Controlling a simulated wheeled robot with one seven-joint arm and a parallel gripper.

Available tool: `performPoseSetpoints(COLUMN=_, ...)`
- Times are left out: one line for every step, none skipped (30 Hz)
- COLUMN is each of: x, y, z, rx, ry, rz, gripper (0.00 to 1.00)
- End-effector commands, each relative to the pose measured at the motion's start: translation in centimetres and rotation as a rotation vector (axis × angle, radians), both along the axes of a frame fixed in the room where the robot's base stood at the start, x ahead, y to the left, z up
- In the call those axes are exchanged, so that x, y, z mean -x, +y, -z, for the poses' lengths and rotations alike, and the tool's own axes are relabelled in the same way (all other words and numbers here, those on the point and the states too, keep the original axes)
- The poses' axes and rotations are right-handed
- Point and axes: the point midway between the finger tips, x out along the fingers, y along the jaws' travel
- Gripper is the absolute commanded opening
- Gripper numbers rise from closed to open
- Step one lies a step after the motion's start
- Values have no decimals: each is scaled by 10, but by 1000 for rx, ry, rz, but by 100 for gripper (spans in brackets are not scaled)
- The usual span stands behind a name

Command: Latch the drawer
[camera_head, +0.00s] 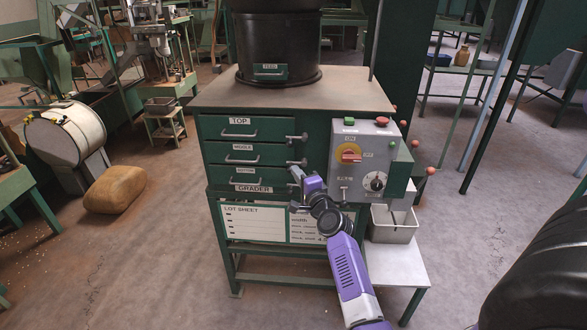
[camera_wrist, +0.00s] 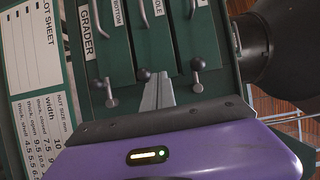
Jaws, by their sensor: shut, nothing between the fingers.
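The green grader cabinet has three stacked drawers: the top drawer (camera_head: 220,128), the middle drawer (camera_head: 222,151) and the bottom drawer (camera_head: 222,173). Each has a bar handle, and all look pushed in. Small ball-ended latches sit at their right edges. The top latch (camera_head: 297,138) and middle latch (camera_head: 297,162) lie roughly level. The wrist view shows the top latch (camera_wrist: 197,76), the bottom latch (camera_wrist: 109,94) and a dark ball of the middle latch (camera_wrist: 143,74). My gripper (camera_head: 298,177) is shut and empty at the bottom drawer's right edge. Its fingertips (camera_wrist: 158,88) partly cover the middle latch; contact is unclear.
A grey control box (camera_head: 362,160) with a red-and-yellow switch and a dial stands right of the drawers. A metal bin (camera_head: 394,226) sits below it on a white shelf (camera_head: 398,265). A lot sheet (camera_head: 270,222) hangs under the drawers.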

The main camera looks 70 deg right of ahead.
Motion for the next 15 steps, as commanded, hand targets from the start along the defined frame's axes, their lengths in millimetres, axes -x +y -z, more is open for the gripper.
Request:
performPoseSetpoints(x=6, y=7, z=0, rx=1, ry=4, rz=-2, gripper=0)
performPoseSetpoints(x=9, y=10, z=0, rx=1, ry=4, rz=-2, gripper=0)
performPoseSetpoints(x=13, y=15, z=0, rx=1, ry=3, rz=-3, gripper=0)
performPoseSetpoints(x=15, y=17, z=0, rx=1, ry=3, rz=-3, gripper=0)
performPoseSetpoints(x=18, y=20, z=0, rx=1, ry=2, rz=-3, gripper=0)
performPoseSetpoints(x=21, y=23, z=-1, rx=1, ry=1, rz=-3, gripper=0)
performPoseSetpoints(x=23, y=25, z=-1, rx=1, ry=1, rz=-3, gripper=0)
performPoseSetpoints(x=24, y=27, z=-1, rx=1, ry=1, rz=-3, gripper=0)
performPoseSetpoints(x=26, y=29, z=-1, rx=1, ry=1, rz=-3, gripper=0)
performPoseSetpoints(x=27, y=30, z=-1, rx=1, ry=0, rz=-3, gripper=0)
performPoseSetpoints(x=28, y=30, z=-2, rx=1, ry=-1, rz=-3, gripper=0)
performPoseSetpoints(x=28, y=31, z=-2, rx=1, ry=-1, rz=-3, gripper=0)
performPoseSetpoints(x=29, y=31, z=-2, rx=1, ry=-1, rz=-3, gripper=0)
performPoseSetpoints(x=29, y=32, z=-2, rx=1, ry=-1, rz=-3, gripper=0)
performPoseSetpoints(x=29, y=32, z=-2, rx=1, ry=-1, rz=-3, gripper=0)
